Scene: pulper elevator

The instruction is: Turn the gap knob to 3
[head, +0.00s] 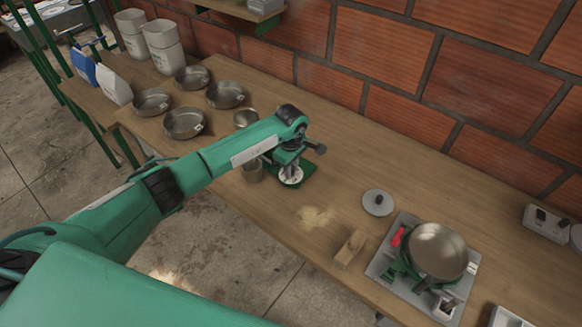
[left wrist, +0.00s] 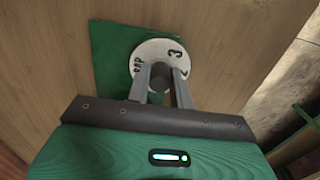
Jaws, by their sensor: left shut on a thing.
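The gap knob shows in the left wrist view as a round white dial (left wrist: 151,53) with a grey central grip (left wrist: 157,84). A partly hidden word, a "3" at the upper right and a partly covered mark below it are on its face. My left gripper (left wrist: 159,76) has its two fingers on either side of the central grip and is shut on it. The fingers hide the lower part of the dial. In the head view, the white dial (head: 291,177) lies under my left gripper on a green base (head: 307,186). My right gripper is not in view.
Several metal pans (head: 184,122) stand left of the arm. To the right are a grey lid (head: 377,202), a wooden block (head: 351,247) and a scale-like device with a metal bowl (head: 438,250). A brick wall (head: 395,68) bounds the back.

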